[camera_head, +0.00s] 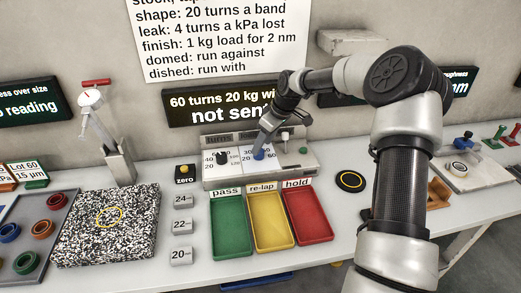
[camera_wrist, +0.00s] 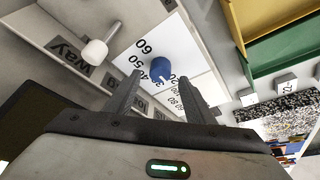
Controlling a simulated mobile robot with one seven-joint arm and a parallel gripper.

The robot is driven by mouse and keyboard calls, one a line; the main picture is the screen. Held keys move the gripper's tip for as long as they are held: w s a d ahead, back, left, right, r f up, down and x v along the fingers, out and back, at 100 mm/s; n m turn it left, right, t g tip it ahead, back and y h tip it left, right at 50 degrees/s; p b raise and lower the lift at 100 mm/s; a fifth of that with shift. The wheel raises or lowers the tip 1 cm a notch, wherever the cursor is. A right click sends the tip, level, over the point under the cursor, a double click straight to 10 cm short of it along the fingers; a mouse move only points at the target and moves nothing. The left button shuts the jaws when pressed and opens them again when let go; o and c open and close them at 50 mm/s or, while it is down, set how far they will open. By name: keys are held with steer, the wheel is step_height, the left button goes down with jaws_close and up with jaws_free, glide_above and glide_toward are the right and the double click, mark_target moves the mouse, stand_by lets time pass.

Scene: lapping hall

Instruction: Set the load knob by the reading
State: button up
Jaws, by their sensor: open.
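The blue knob (camera_head: 258,154) sits on a white numbered dial at the middle of the grey control panel (camera_head: 225,180). In the wrist view the blue knob (camera_wrist: 160,70) shows close up, with printed numbers such as 60, 50, 40 and 30 around it; its exact setting I cannot tell. My gripper (camera_head: 264,143) is at this knob, reaching down from above. In the wrist view its two fingers (camera_wrist: 160,80) are open, one on each side of the knob; contact is not clear. The display (camera_head: 220,107) reads "60 turns 20 kg wi…" and "not sent", partly hidden by my arm.
A black knob (camera_head: 222,158) on the "turns" dial is left of the blue one. A white-tipped lever (camera_wrist: 95,52) by a "way" label stands close to my gripper. Green, yellow and red trays (camera_head: 231,252) lie in front of the panel. A yellow zero button (camera_head: 184,169) is left.

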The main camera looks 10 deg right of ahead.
mark_target(261, 151)
steer(key=shift+x, duration=1.5)
steer(key=shift+c, duration=0.3)
steer(key=c, duration=1)
steer(key=shift+m, duration=0.3)
steer(key=m+b, duration=0.1)
steer(key=m, duration=0.1)
steer(key=m+t+h+b, duration=0.1)
steer(key=m, duration=0.1)
steer(key=shift+a+h+b, duration=0.25)
steer(key=shift+h+b, duration=0.05)
steer(key=shift+b, duration=0.1)
steer(key=shift+s+m+h+b, duration=0.1)
steer(key=shift+m+h+b, duration=0.75)
steer(key=shift+m, duration=1.15)
steer(key=o, duration=1.1)
steer(key=shift+c, duration=0.2)
